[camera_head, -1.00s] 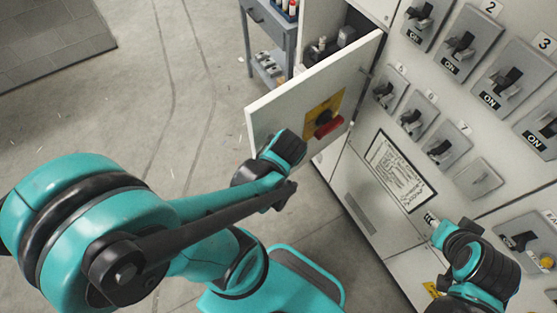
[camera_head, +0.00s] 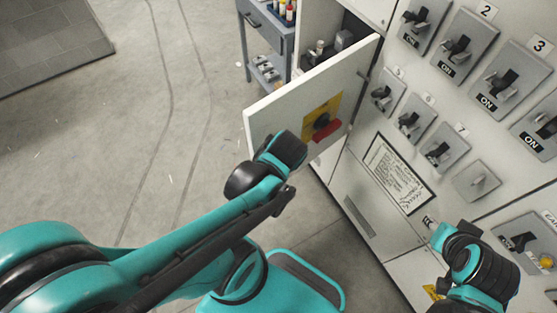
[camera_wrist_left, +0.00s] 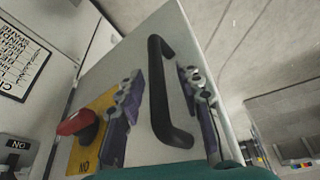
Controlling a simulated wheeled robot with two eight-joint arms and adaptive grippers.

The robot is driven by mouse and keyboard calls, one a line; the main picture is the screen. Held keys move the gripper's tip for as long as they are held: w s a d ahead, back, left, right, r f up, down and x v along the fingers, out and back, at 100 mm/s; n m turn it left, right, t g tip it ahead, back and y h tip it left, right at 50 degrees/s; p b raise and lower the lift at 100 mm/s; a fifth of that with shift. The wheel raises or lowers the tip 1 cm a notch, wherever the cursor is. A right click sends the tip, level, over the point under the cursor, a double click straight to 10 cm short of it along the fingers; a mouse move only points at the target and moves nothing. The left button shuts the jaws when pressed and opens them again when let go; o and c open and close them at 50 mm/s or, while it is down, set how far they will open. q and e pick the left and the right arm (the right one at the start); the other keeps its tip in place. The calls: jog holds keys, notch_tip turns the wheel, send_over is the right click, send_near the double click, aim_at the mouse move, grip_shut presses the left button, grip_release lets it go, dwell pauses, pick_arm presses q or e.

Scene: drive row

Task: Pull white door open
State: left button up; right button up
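The white door (camera_head: 290,98) of a cabinet stands swung out, with the inside of its compartment showing behind it. It bears a yellow plate with a red-and-black rotary switch (camera_head: 325,125). In the left wrist view a black bar handle (camera_wrist_left: 157,70) is on the door's face (camera_wrist_left: 120,60). My left gripper (camera_wrist_left: 162,103) is open, its two fingers on either side of the handle with gaps showing. In the head view my wrist hides those fingers. My right gripper (camera_head: 432,223) is at the lower right before the cabinet front; its fingers are too small to judge.
Rows of grey switches (camera_head: 459,48) cover the cabinet front at right, above a framed chart (camera_head: 398,172). A grey-blue cart (camera_head: 268,30) with small items stands behind the door. The floor (camera_head: 120,130) left of the door is clear.

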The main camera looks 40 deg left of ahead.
pick_arm(q)
jog(key=v, duration=0.9)
jog(key=shift+s+f, duration=0.1)
dwell(0.4)
